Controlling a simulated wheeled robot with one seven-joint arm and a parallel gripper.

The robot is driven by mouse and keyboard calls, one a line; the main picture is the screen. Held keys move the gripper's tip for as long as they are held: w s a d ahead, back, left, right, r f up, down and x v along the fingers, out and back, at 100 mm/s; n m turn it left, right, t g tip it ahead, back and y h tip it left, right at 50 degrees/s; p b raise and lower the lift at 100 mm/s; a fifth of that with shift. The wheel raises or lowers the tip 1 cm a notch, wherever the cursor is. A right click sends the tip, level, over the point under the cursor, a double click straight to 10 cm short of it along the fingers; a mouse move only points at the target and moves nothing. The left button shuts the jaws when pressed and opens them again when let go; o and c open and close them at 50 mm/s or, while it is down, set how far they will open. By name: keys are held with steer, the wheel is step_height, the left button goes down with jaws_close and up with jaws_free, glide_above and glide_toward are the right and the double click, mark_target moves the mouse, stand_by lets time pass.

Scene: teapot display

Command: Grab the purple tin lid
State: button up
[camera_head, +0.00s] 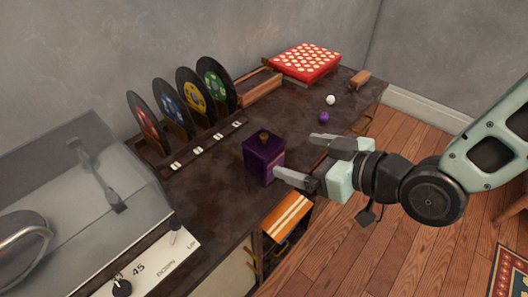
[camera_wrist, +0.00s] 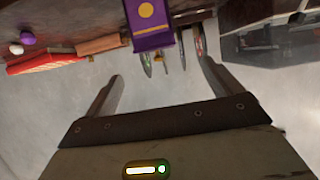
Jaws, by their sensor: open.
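A dark purple square tin (camera_head: 262,163) stands upright on the dark counter, with its purple lid (camera_head: 263,143) on top and a small brownish knob (camera_head: 264,134) on the lid. In the wrist view the tin (camera_wrist: 149,20) appears upside down, with a gold disc on its face and the lid (camera_wrist: 153,43) edge toward my fingers. My gripper (camera_head: 297,155) is open and empty, just right of the tin, fingers pointing toward it. The fingers also show in the wrist view (camera_wrist: 161,70), spread apart with the lid beyond them. No contact with the lid is visible.
Several upright records (camera_head: 192,95) stand in a rack behind the tin. A record player (camera_head: 85,190) with a clear cover is at left. A red dotted box (camera_head: 306,60), a white ball (camera_head: 331,99) and a purple ball (camera_head: 324,117) lie at the back right. An orange striped item (camera_head: 288,218) is below the counter's front edge.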

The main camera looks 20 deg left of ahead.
mark_target(266, 142)
steer(key=shift+w+p+x, duration=0.15)
steer(key=shift+x, duration=2.15)
steer(key=shift+w+p+x, duration=0.15)
steer(key=shift+w+x, duration=0.05)
steer(key=shift+x, duration=2.15)
steer(key=shift+d+r, duration=0.1)
steer(key=shift+d, duration=0.05)
steer(key=c, duration=1.1)
